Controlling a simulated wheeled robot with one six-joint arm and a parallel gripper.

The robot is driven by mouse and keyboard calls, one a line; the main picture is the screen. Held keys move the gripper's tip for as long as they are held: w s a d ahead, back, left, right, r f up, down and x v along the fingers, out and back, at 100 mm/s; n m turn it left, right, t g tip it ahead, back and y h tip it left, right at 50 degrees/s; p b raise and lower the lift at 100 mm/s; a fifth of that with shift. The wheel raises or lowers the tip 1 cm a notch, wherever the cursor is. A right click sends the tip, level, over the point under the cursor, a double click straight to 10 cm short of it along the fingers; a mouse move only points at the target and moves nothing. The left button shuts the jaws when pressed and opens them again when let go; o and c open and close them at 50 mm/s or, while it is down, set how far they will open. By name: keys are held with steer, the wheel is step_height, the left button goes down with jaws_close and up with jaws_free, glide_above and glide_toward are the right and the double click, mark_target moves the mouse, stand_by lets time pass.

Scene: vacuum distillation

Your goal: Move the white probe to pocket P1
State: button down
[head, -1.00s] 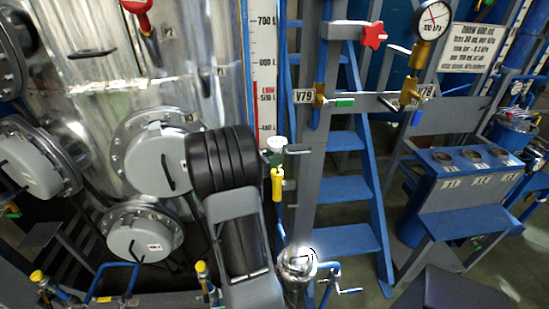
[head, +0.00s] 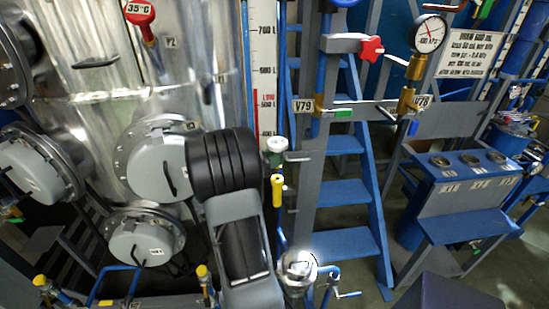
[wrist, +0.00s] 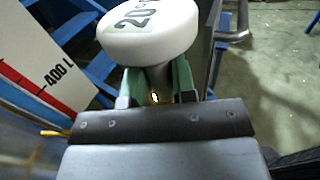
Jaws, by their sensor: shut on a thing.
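The white probe has a round white head marked 20°C, seen large in the wrist view (wrist: 148,32). My gripper (wrist: 155,88) is shut on its neck just below the head, with a green jaw on each side. The probe's lower part is hidden by my gripper's body. In the head view the white head (head: 277,145) shows small, right of my black arm link and beside the level scale. A blue-grey panel with several round openings (head: 469,158) stands at right. Its labels are too small to read surely, so I cannot tell which is P1.
A steel tank (head: 90,120) with grey flanged covers fills the left. A red 35°C probe (head: 140,14) is at its top. A blue ladder (head: 345,190), valve V79 (head: 318,105) and a pressure gauge (head: 430,32) lie between the probe and the panel.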

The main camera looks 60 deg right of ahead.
mark_target(268, 145)
steer(key=shift+r, duration=0.25)
steer(key=shift+r+p, duration=2)
steer(key=shift+r, duration=0.3)
steer(key=shift+w+a, duration=0.1)
steer(key=w+a+r+p, duration=0.3)
steer(key=a, duration=0.1)
steer(key=shift+a, duration=0.4)
stand_by(0.3)
